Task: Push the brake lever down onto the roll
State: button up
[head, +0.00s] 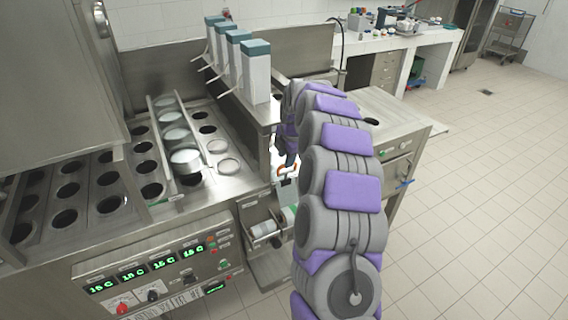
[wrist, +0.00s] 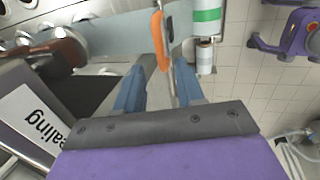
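The brake lever has an orange grip (head: 287,170) and shows just below my gripper (head: 287,150) in the head view. In the wrist view the orange-edged lever (wrist: 158,40) runs beside a thin metal bar, and its near end lies between my two blue fingertips (wrist: 163,75). The fingers stand apart, with a gap around the lever; I cannot tell if either touches it. The white roll with a green band (wrist: 206,22) is right of the lever in the wrist view. In the head view a white roll (head: 265,229) sits in the machine's front. My arm hides part of this area.
The steel filler has rows of cup holes (head: 110,178) and a front panel with green displays (head: 150,268). Several white dispensers with teal lids (head: 256,75) stand behind. A "sealing" label (wrist: 32,125) is at left in the wrist view. Tiled floor (head: 475,190) is free at right.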

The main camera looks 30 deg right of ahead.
jog(key=x, duration=0.3)
jog(key=shift+d, duration=0.35)
jog(key=shift+a+r, duration=0.1)
jog(key=shift+a, duration=0.2)
jog(key=shift+c, duration=1.5)
jog(key=shift+s+d, duration=0.1)
jog(key=shift+d, duration=1.1)
grip_shut()
jog(key=shift+a, duration=0.35)
